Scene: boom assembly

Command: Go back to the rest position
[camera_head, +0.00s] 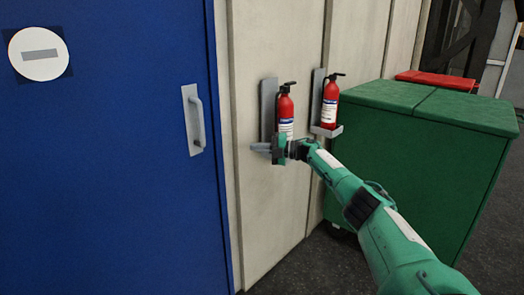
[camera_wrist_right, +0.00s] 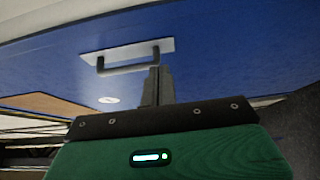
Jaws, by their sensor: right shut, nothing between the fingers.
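My right arm reaches in from the lower right in the head view. Its right gripper (camera_head: 258,147) points left, towards the blue door, with its fingers together and nothing between them. The fingers also show closed in the right wrist view (camera_wrist_right: 155,84). The gripper is in front of the lower end of the left red fire extinguisher (camera_head: 286,112) and hides its base; I cannot tell how far apart they are. My left gripper is in neither view.
The blue door (camera_head: 110,190) with a pale handle (camera_head: 195,122) fills the left. A second red extinguisher (camera_head: 330,103) hangs on the wall (camera_head: 270,215). A large green bin (camera_head: 450,155) stands at the right, partly behind my arm. Dark floor (camera_head: 320,270) shows below.

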